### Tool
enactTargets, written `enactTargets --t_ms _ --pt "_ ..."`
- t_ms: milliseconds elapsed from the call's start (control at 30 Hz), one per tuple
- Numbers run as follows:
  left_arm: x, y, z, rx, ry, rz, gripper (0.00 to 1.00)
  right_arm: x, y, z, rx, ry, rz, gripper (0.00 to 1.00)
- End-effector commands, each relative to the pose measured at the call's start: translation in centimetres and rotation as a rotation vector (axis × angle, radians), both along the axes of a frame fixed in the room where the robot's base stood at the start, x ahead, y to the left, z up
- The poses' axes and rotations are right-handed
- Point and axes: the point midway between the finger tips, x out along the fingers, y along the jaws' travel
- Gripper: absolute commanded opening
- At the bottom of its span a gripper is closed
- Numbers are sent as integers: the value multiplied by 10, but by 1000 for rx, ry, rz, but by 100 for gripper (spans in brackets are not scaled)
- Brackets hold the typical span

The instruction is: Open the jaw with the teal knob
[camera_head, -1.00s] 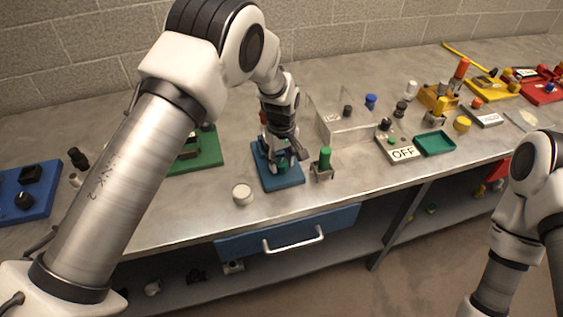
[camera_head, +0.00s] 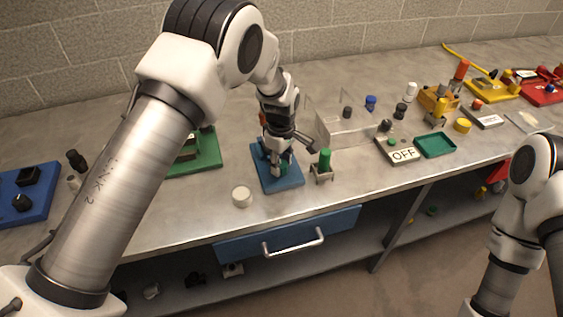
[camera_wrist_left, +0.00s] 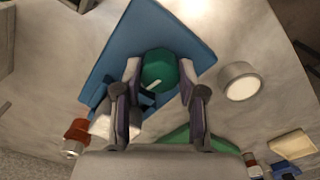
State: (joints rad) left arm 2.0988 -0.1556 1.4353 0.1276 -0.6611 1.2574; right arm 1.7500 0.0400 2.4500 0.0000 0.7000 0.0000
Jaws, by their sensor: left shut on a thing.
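The teal knob (camera_wrist_left: 159,71) stands on a blue base plate (camera_wrist_left: 185,35) and bears a pale index line. In the head view, the knob (camera_head: 283,170) shows partly below my left gripper (camera_head: 279,164), which points down at the blue plate (camera_head: 290,183). In the wrist view, the two fingers of my left gripper (camera_wrist_left: 160,88) are shut on the knob from both sides. A white part with a red and metal end (camera_wrist_left: 77,135) shows beside the plate, partly hidden by a finger; I cannot tell the jaw's opening. My right gripper is out of view.
A white round cap (camera_head: 242,196) lies left of the plate's front. A small stand with a green cylinder (camera_head: 325,160) is close on the right. A clear box (camera_head: 345,128) stands behind it. A green board (camera_head: 205,153) lies to the left.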

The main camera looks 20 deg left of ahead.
Motion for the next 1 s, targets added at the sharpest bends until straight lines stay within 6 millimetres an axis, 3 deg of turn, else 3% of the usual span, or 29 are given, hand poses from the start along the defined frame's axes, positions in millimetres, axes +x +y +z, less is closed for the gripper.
enactTargets --t_ms 167,200,233,633,767,1000 --pt "-3 1 -4 1 9 -1 5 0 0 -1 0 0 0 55" --pt "-3 1 -4 1 9 -1 54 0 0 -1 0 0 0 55" --pt "-3 0 -4 1 9 -1 65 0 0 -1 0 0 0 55" --pt "0 0 6 0 1 -2 65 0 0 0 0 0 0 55" --pt "1 0 30 0 -2 -2 65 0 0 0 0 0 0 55" --pt "0 1 91 -1 1 -1 65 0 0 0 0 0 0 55"
